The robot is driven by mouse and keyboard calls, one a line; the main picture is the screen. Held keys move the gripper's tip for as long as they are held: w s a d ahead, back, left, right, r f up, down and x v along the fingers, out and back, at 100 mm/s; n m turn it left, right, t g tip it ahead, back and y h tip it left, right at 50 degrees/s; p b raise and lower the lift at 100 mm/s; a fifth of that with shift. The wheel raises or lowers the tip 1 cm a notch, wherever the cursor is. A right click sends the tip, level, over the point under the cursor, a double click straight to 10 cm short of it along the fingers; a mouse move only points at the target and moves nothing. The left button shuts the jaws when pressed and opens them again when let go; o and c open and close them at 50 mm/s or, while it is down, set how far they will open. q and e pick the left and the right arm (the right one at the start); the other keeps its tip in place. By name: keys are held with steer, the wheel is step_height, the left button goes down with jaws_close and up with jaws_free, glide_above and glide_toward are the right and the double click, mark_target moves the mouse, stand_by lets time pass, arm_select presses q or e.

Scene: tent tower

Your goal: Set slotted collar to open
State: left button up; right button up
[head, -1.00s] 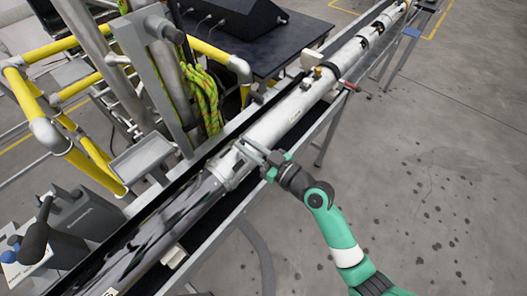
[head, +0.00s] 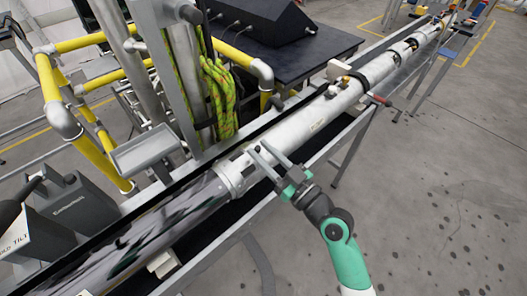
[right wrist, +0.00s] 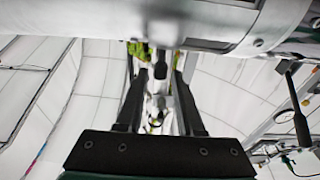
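The slotted collar (head: 234,175) is a light metal ring where the glossy dark tube (head: 165,224) meets the white pipe (head: 320,111). My right gripper (head: 261,154) is just right of the collar, over the near side of the pipe. Its two fingers are apart with nothing between them. In the right wrist view the fingers of the right gripper (right wrist: 160,75) stand apart below a metal cylinder (right wrist: 215,18) that crosses the top. I cannot tell whether the fingertips touch it, nor the collar's slot position. My left gripper is not in view.
A metal trough frame (head: 335,145) runs along the pipe. Yellow railings (head: 88,147), a green rope (head: 219,95) and a black table (head: 283,52) stand behind it. A grey control box (head: 75,210) is at the left. The floor at the right is clear.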

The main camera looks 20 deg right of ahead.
steer(key=shift+o, duration=0.7)
steer(key=v, duration=1.1)
steer(key=shift+s+f, duration=0.15)
steer(key=shift+s, duration=0.1)
steer(key=shift+d, duration=0.1)
